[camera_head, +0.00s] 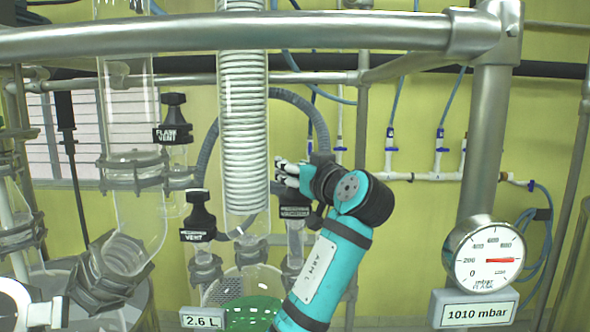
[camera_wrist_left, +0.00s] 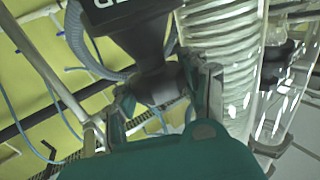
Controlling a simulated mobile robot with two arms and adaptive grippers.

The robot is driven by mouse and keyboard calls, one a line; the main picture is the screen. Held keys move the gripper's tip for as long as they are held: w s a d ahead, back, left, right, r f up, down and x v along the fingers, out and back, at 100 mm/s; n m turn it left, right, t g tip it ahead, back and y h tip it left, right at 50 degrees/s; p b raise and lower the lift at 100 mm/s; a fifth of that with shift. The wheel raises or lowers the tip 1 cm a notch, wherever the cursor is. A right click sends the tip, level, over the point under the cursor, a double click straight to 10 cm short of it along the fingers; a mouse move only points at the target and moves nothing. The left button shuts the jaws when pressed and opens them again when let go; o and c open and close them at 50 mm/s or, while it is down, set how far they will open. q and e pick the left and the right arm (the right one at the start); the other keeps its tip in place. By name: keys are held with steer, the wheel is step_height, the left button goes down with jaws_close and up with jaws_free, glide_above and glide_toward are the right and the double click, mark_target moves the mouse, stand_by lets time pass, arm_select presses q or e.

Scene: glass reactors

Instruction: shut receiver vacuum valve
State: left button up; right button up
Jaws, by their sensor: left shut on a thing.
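My left arm rises from the bottom of the head view, with its gripper (camera_head: 288,178) pointing left beside the coiled glass condenser. Just below the gripper is a black valve with a small label plate (camera_head: 294,212), its text too small to read. The gripper covers the valve's upper part. In the left wrist view, my left gripper (camera_wrist_left: 165,92) has its fingers on both sides of the narrowed part of a black valve handle (camera_wrist_left: 155,82) and is shut on it. Part of a white label shows at the top. I cannot tell the valve's turn position.
The coiled condenser (camera_head: 243,135) stands close left of the gripper. A black "VENT" valve (camera_head: 198,217) and a "FLASK VENT" valve (camera_head: 173,120) are farther left. A metal rail (camera_head: 230,32) crosses above. A gauge (camera_head: 489,259) reading 1010 mbar is at right.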

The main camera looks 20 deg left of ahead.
arm_select(q)
steer(key=shift+f+m+t+h+b, duration=0.25)
steer(key=shift+m+t+h+b, duration=0.45)
steer(key=shift+h+b, duration=0.25)
steer(key=shift+m+t+h+b, duration=0.6)
steer(key=shift+h, duration=0.25)
steer(key=m+t+h, duration=0.1)
steer(key=m+h, duration=0.1)
steer(key=shift+r+h+b, duration=0.1)
steer(key=shift+h+b, duration=0.2)
steer(key=shift+h, duration=0.1)
steer(key=shift+w+m+t+h, duration=0.1)
steer(key=shift+m+t+h, duration=0.4)
steer(key=shift+m+h, duration=0.55)
steer(key=shift+d+h, duration=0.1)
steer(key=shift+h, duration=0.45)
steer(key=o, duration=0.8)
steer(key=shift+c, duration=0.2)
steer(key=o, duration=0.5)
steer(key=shift+r, duration=0.1)
steer(key=shift+c, duration=0.2)
steer(key=shift+s, duration=0.25)
steer(key=s, duration=0.4)
steer(key=s+d, duration=0.1)
steer(key=s, duration=0.2)
steer(key=s+d, duration=0.1)
steer(key=s, duration=0.3)
steer(key=shift+s, duration=0.35)
